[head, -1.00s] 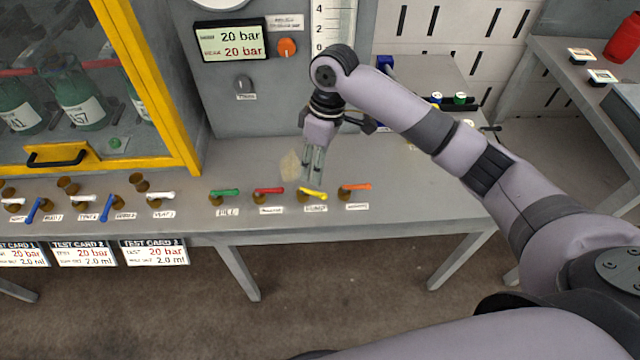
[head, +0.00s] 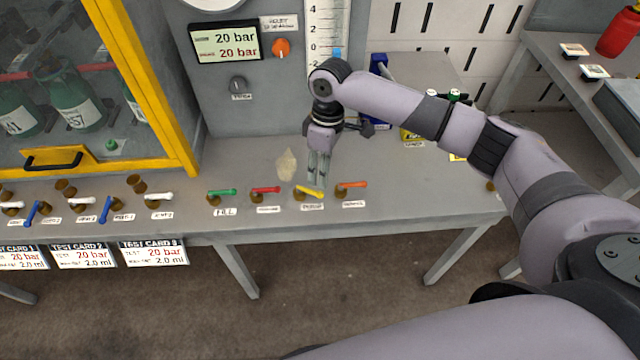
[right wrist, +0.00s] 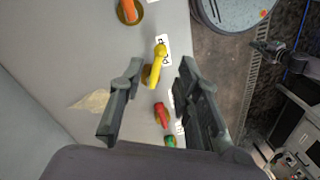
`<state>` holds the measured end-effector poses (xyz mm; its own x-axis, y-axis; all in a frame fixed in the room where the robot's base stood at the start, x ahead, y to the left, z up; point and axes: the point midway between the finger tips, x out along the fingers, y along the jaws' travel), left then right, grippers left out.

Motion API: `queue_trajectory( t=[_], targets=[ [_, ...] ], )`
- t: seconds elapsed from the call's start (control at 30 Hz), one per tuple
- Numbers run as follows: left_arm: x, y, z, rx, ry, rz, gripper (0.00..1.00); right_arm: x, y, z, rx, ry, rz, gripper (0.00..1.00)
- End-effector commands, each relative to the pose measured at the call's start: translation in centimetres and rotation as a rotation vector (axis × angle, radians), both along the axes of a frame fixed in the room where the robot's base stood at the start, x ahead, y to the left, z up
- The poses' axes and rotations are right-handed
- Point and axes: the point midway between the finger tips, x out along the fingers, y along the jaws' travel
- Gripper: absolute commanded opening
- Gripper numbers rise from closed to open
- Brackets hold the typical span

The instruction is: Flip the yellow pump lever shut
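The yellow lever (head: 311,191) sits on a brass base near the front edge of the grey bench, between the red and orange levers. In the head view its handle points right and slightly down. My right gripper (head: 318,181) points down just above and behind the handle. In the right wrist view the yellow lever (right wrist: 158,65) appears between the two spread fingers of the right gripper (right wrist: 161,72). The fingers are open and empty; I cannot tell whether they touch the lever.
A red lever (head: 265,190) and a green lever (head: 222,192) stand left of the yellow one. An orange lever (head: 353,185) stands close on its right. A pale patch (head: 286,165) lies behind them. The yellow-framed cabinet (head: 160,85) is at left.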

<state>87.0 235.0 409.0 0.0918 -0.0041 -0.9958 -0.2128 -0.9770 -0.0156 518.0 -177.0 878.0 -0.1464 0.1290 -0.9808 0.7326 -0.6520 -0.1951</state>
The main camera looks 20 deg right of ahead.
Motion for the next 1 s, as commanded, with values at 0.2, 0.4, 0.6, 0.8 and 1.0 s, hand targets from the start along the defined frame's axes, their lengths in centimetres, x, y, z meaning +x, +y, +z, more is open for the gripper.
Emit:
queue_trajectory(
  t=[0.2,0.4,0.6,0.8,1.0],
  targets=[
    [0.0,0.0,0.4,0.0,0.0,0.0,0.0,-0.6,0.5,-3.7,0.0,0.001,0.0,0.31],
    [0.0,0.0,0.5,0.0,0.0,0.0,0.0,-0.8,0.7,-5.2,0.0,0.0,0.0,0.31],
    [0.0,0.0,0.5,0.0,0.0,0.0,0.0,-0.8,0.7,-5.4,0.0,-0.001,0.0,0.31],
    [0.0,0.0,0.5,0.0,0.0,0.0,0.0,-0.8,0.7,-5.4,0.001,-0.001,0.0,0.24],
    [0.0,0.0,0.5,0.0,0.0,0.0,0.0,-0.8,0.7,-5.4,0.001,-0.001,0.0,0.11]
  ],
)
